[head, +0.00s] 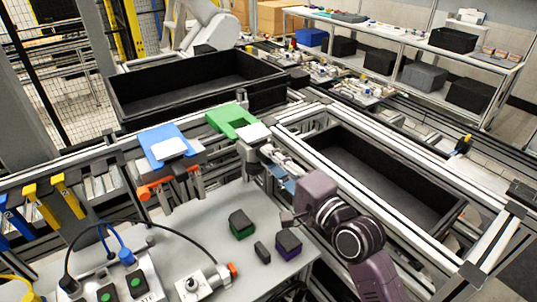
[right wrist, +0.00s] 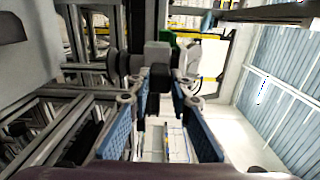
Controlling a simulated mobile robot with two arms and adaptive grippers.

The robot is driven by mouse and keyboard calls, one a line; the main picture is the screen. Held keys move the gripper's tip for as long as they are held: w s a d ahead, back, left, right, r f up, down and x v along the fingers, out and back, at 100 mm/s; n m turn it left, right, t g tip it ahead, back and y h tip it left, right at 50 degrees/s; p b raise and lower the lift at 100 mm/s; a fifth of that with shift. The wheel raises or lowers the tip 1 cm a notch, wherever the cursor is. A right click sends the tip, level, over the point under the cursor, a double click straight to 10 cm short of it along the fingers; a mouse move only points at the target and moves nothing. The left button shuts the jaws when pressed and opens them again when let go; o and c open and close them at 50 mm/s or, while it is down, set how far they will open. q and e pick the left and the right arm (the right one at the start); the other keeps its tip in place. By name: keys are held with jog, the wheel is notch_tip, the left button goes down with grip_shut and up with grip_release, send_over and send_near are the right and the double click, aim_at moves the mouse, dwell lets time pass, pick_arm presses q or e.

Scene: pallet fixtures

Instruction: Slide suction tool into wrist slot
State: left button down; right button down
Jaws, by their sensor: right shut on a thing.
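My right gripper (head: 268,163) reaches in from the lower right and is shut on a grey tool, taken to be the suction tool (head: 250,158). In the right wrist view, the blue-padded fingers (right wrist: 160,88) close on its dark block (right wrist: 160,74). The tool hangs upright beside the front rail, under a white plate (head: 253,132), next to the green notched bracket (head: 226,117). Whether the tool sits inside the bracket's notch or only beside it I cannot tell. I cannot identify the wrist slot with certainty. My left gripper is not in view.
A blue bracket (head: 160,136) to the left holds an orange-ended gripper tool (head: 187,180). Green (head: 241,228) and purple (head: 288,245) blocks with dark tops stand on the grey table (head: 195,235). Black bins stand behind (head: 140,105) and to the right (head: 375,185).

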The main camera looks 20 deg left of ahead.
jog(key=v, duration=0.2)
jog(key=shift+s+d+r+p, duration=0.15)
jog(key=shift+s+d+p, duration=0.1)
jog(key=shift+p, duration=0.15)
dwell(0.3)
